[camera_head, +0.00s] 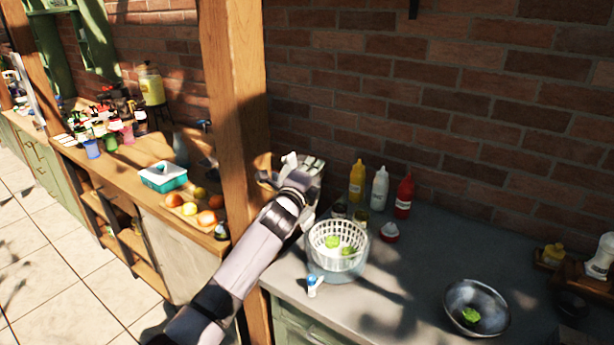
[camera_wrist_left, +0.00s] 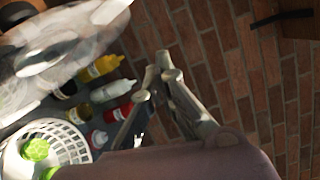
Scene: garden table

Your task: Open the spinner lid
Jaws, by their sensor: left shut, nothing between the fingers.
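The spinner stands on the grey counter as a clear bowl (camera_head: 340,268) with a white slotted basket (camera_head: 325,239) in it. The basket is uncovered, with green leafy pieces (camera_head: 333,242) inside. The basket also shows at the lower left of the left wrist view (camera_wrist_left: 68,140). A blurred, translucent disc (camera_wrist_left: 65,50), which looks like the lid, fills the upper left of that view, apart from the basket. I cannot tell what supports it, nor make it out in the head view. My left gripper (camera_head: 287,170) is shut and empty, behind the basket beside the wooden post; its fingers show in the wrist view (camera_wrist_left: 160,78).
Yellow (camera_head: 357,182), white (camera_head: 380,188) and red (camera_head: 404,196) bottles stand by the brick wall. A small blue and white item (camera_head: 313,284) is in front of the bowl. A metal bowl (camera_head: 488,298) with something green sits right. The wooden post (camera_head: 236,120) is close to my left arm.

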